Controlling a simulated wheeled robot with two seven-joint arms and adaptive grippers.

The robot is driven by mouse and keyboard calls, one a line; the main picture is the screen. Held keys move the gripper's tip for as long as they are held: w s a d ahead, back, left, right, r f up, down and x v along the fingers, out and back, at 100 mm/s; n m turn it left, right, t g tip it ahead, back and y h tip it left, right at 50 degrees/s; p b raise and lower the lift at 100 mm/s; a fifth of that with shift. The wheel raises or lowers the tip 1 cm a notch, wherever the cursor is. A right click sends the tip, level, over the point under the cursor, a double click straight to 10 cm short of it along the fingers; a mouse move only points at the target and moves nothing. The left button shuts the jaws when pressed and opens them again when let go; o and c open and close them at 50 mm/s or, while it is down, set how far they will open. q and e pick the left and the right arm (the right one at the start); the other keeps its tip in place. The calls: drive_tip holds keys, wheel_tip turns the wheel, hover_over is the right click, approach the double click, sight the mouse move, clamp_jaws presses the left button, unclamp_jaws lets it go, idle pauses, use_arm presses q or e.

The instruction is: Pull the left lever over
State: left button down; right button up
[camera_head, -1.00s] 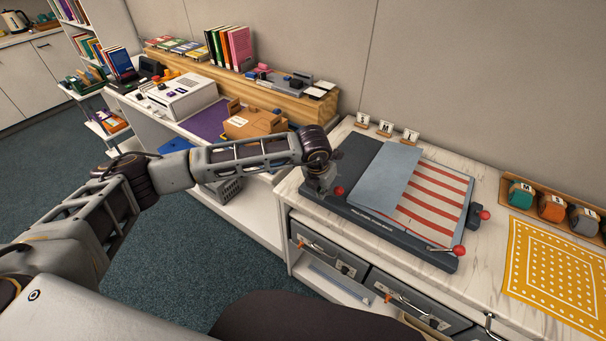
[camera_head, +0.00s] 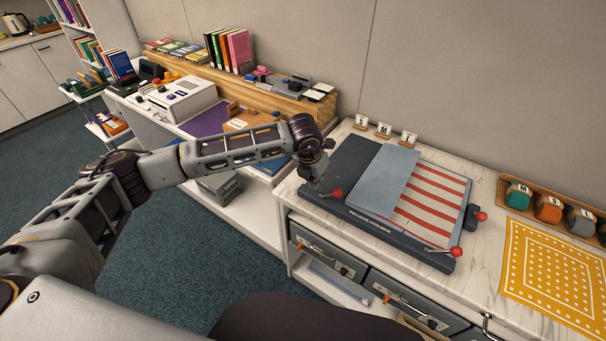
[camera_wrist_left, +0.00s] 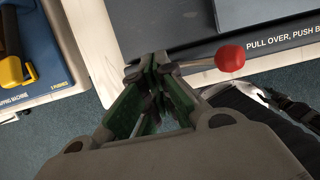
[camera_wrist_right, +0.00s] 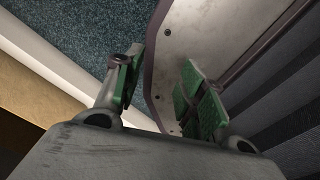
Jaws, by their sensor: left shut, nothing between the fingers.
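The dark grey machine (camera_head: 353,159) lies on the white marbled counter, with a light grey panel and a red-striped area on top. The left lever's red knob (camera_head: 337,193) is at its front left. In the left wrist view the red knob (camera_wrist_left: 230,58) is on a thin metal rod running left to the fingertips. My left gripper (camera_wrist_left: 160,65) is shut and empty at the rod's inner end; I cannot tell if it touches. A second lever's red knob (camera_head: 456,252) is at the front right. My right gripper (camera_wrist_right: 165,85) is open and empty, outside the head view.
Another red knob (camera_head: 482,216) is on the machine's right side. Small letter cards (camera_head: 384,130) stand behind it. A yellow dotted mat (camera_head: 551,268) and coloured rolls (camera_head: 548,208) are at the right. Drawers (camera_head: 325,255) with handles are below. A grey curved panel (camera_wrist_right: 205,45) is close to my right gripper.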

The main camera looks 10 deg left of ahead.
use_arm(q)
drive_tip(key=shift+s+r, duration=0.15)
drive_tip(key=shift+r, duration=0.3)
drive_tip(key=s+p+v, duration=0.1)
drive_tip(key=p+v, duration=0.3)
drive_tip(key=v, duration=0.6)
drive_tip(key=shift+s+a+f, duration=0.2)
drive_tip(key=shift+s+a, duration=0.1)
drive_tip(key=shift+a, duration=0.05)
use_arm(e)
drive_tip(key=r, duration=0.4)
drive_tip(key=shift+d, duration=0.35)
drive_tip(key=shift+d, duration=0.2)
use_arm(q)
drive_tip(key=shift+d, duration=0.1)
use_arm(e)
drive_tip(key=shift+a, duration=0.3)
